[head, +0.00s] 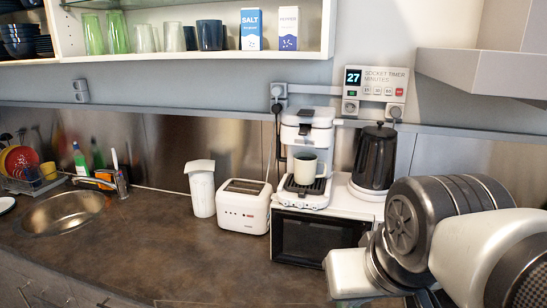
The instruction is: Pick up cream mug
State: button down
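The cream mug (306,168) stands upright on the drip tray of a white coffee machine (308,128). The machine stands on top of a white microwave (332,207). The mug's opening faces up and its front is unobstructed. My arm, white and grey, fills the lower right of the head view, right of and nearer than the mug. My gripper's fingers do not show; they are outside the frame or hidden by the arm.
A black kettle (375,157) stands right of the coffee machine. A white toaster (243,206) and a white pitcher (201,188) stand left of the microwave. A shelf (200,57) hangs above, and a hood (480,72) juts out upper right. The dark countertop (190,255) is clear in front.

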aim_at(305, 163)
jog(key=j+z, duration=0.25)
jog(key=z, duration=0.15)
jog(key=i+j+z, duration=0.1)
jog(key=j+z, duration=0.5)
jog(key=z, duration=0.15)
